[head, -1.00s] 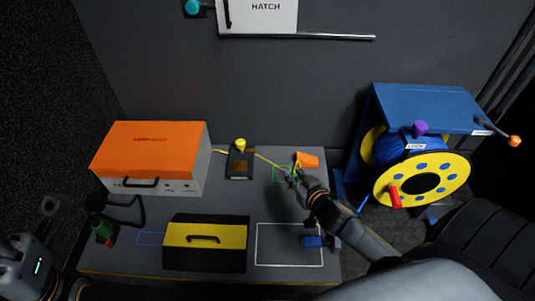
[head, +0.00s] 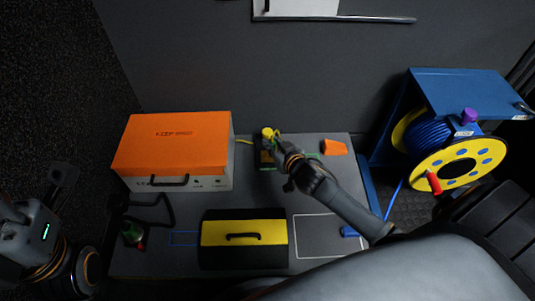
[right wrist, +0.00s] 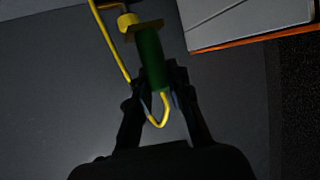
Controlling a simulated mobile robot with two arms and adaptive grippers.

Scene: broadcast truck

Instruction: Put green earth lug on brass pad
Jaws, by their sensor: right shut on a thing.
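My right gripper (head: 275,143) is shut on the green earth lug and holds it at the brass pad (head: 266,158) near the table's back edge. In the right wrist view the lug (right wrist: 151,58) is a green cylinder between the fingers, with a yellow cable looping from its near end. A yellow knob (head: 268,132) shows just beyond it. The gripper hides much of the pad and lug, so I cannot tell whether they touch. My left gripper (head: 62,180) is dark at the left edge, away from the lug; its jaw opening is unclear.
An orange-lidded case (head: 172,145) stands left of the pad. A black and yellow toolbox (head: 243,255) is in front. An orange block (head: 334,147) lies right of my right gripper. A blue cable reel stand (head: 455,90) is at the right. The white-outlined area (head: 318,238) is mostly clear.

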